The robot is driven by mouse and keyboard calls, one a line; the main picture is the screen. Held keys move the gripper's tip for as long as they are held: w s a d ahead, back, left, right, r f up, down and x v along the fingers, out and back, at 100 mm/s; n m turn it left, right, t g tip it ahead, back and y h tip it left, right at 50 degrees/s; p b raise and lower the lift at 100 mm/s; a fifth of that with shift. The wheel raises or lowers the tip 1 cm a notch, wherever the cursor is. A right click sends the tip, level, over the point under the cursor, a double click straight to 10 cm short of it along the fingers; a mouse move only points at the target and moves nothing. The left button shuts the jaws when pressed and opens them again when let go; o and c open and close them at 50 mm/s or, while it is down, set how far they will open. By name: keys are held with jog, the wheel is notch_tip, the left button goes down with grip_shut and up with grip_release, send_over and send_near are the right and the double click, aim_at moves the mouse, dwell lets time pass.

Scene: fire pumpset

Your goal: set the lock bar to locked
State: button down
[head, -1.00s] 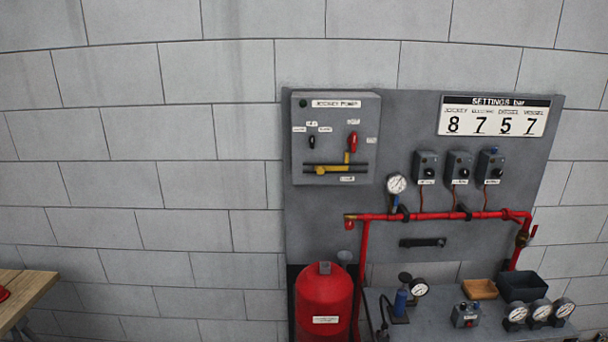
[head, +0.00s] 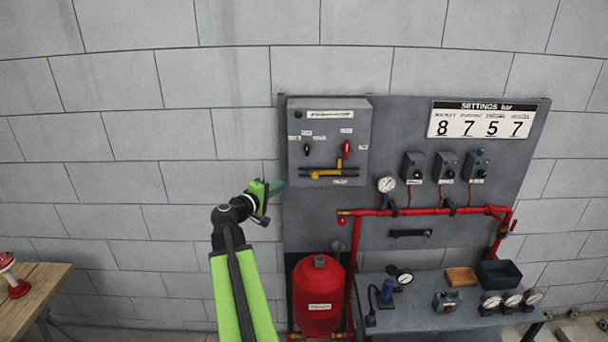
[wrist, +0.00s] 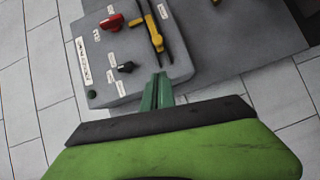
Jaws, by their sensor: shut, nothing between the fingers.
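The jockey pump panel is a grey box (head: 300,112) on the back board. Its yellow lock bar (head: 315,174) lies along a dark rail low on the box, with a yellow upright piece toward the red handle (head: 346,149). The lock bar also shows at the top of the wrist view (wrist: 152,28), with the red handle (wrist: 112,22) and a black knob (wrist: 126,67). My gripper (head: 277,187) is left of and below the box in the head view. In the wrist view its green fingers (wrist: 159,78) are together and empty, pointing toward the box's lower edge.
A red pipe (head: 420,212) with a gauge (head: 386,185) runs right of the box. A red tank (head: 320,296) stands below. A grey bench (head: 420,318) holds gauges and trays. A wooden table (head: 45,290) is at the lower left. The wall left of the board is clear.

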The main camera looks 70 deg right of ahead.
jog(key=s+b+x, duration=0.1)
jog(key=s+x, duration=0.1)
jog(key=x, duration=1)
jog(key=shift+s+f+b, duration=0.35)
jog(key=shift+s, duration=0.05)
